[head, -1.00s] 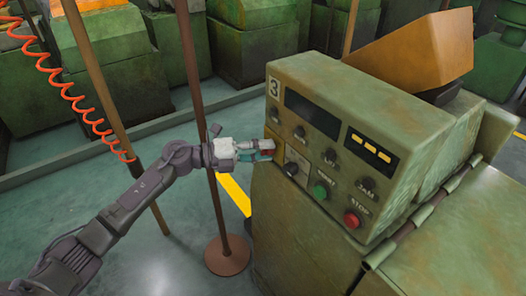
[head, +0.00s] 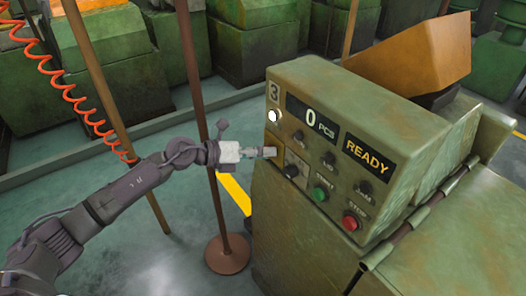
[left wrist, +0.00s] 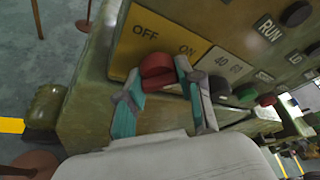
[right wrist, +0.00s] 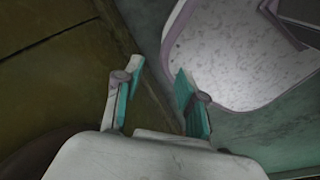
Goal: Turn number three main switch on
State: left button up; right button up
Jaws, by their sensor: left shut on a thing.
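The machine marked 3 (head: 330,185) stands right of centre in the head view. Its display (head: 312,118) reads 0 PCS, a yellow READY panel (head: 367,155) is lit, and a white lamp (head: 273,116) glows. My left gripper (head: 269,151) reaches the panel's left side. In the left wrist view the red main switch knob (left wrist: 157,70) sits under OFF and ON labels on a yellow plate (left wrist: 160,38), between the fingers of my left gripper (left wrist: 168,95), shut on it. The gripper hides the knob in the head view. My right gripper (right wrist: 158,82) is open and empty.
A brown post on a round base (head: 227,254) stands close beside my left arm. A green START button (head: 320,194) and a red STOP button (head: 350,222) sit lower on the panel. An orange coiled hose (head: 60,85) hangs at left.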

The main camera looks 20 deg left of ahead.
pick_arm(q)
jog(key=shift+f, duration=0.1)
dwell(0.3)
jog(key=o, duration=1.2)
jog(key=shift+c, duration=0.2)
jog(key=shift+s+a, duration=0.1)
jog(key=v, duration=1.2)
